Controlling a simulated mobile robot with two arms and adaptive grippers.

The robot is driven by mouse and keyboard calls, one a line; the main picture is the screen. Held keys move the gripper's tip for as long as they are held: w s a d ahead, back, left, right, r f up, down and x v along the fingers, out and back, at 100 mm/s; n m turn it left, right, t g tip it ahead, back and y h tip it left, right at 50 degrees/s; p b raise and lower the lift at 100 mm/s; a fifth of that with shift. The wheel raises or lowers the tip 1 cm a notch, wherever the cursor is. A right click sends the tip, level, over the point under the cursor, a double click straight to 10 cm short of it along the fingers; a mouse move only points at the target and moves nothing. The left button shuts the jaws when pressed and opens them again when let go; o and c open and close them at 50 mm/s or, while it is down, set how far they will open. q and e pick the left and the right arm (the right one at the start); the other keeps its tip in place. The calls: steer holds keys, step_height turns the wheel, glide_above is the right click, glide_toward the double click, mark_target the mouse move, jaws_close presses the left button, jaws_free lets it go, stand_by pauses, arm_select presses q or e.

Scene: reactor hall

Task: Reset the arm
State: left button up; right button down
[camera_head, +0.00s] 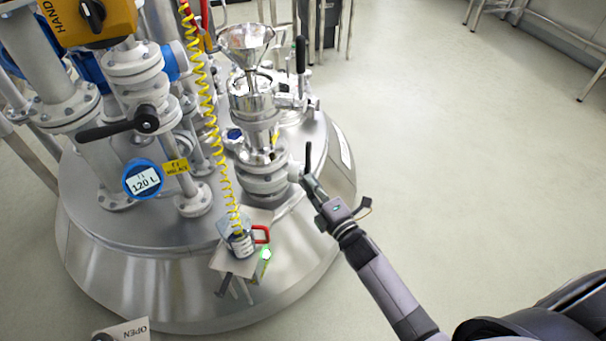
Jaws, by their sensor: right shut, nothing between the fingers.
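My right arm comes in from the lower right. My right gripper (309,179) is shut with nothing in it. In the picture it lies at the right side of the reactor's funnel fitting, close to a dark upright handle (308,157); I cannot tell whether they touch. The metal reactor (160,285) fills the left half, with a steel funnel (245,42) on the fitting. My left gripper does not show.
A coiled yellow cable (213,120) hangs down to a small device with a red handle (262,235). Pipes, a blue gauge reading 120 L (143,180) and a black valve lever (118,129) crowd the left. The floor (450,150) at right is clear.

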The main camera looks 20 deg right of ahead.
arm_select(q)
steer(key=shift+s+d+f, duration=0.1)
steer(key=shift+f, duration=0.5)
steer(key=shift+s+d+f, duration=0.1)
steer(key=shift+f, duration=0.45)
arm_select(e)
steer(key=v, duration=0.6)
steer(key=shift+d, duration=0.25)
